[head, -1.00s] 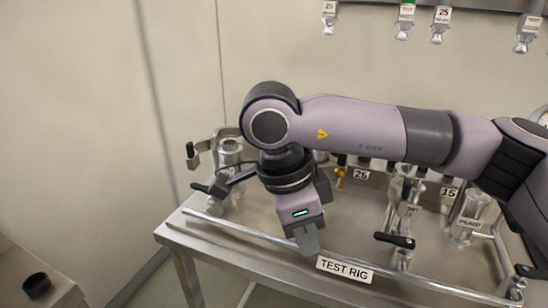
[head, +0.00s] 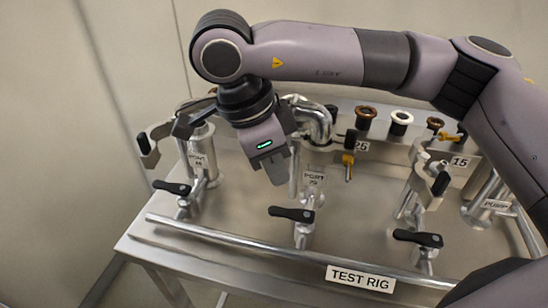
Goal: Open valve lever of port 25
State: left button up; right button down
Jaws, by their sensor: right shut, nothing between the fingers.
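The valve lever (head: 291,214) of the middle port is a black handle on a silver valve, pointing left, roughly along the rail. My right gripper (head: 278,172) is shut and empty, pointing down. In the picture it sits above and slightly left of the lever, apart from it, and partly covers the pipework behind. My left gripper is not in view.
A similar black lever (head: 172,187) sits at the left port and another (head: 418,238) at the right port. A steel rail (head: 250,242) with a TEST RIG sign (head: 360,278) runs along the front edge. Bent silver pipe (head: 312,115) and open clamps (head: 148,143) stand behind.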

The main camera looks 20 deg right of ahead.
aim_at(269, 208)
jog(key=shift+f+b, duration=1.35)
jog(key=shift+f, duration=1.7)
jog(key=shift+s+a+p, duration=0.75)
jog(key=shift+a+p, duration=0.15)
jog(key=shift+a, duration=0.05)
jog(key=shift+s+a+r+p, duration=0.1)
jog(key=shift+s+a+p, duration=0.1)
jog(key=shift+s+p, duration=0.25)
jog(key=shift+s+a+p, duration=0.2)
jog(key=shift+s+p, duration=0.15)
jog(key=shift+s, duration=0.2)
jog(key=shift+s+a+f+b, duration=0.1)
jog(key=shift+s+f+b, duration=0.2)
jog(key=shift+s, duration=0.35)
jog(key=shift+s+b, duration=0.6)
jog(key=shift+s, duration=0.1)
jog(key=shift+s+d+r, duration=0.1)
jog(key=shift+s+d, duration=0.25)
jog(key=shift+s, duration=0.2)
jog(key=shift+w+a+b, duration=0.25)
jog(key=shift+w+b, duration=0.25)
jog(key=shift+b, duration=0.1)
jog(key=shift+w, duration=0.1)
notch_tip(269, 208, up, 7)
jog(key=p, duration=0.3)
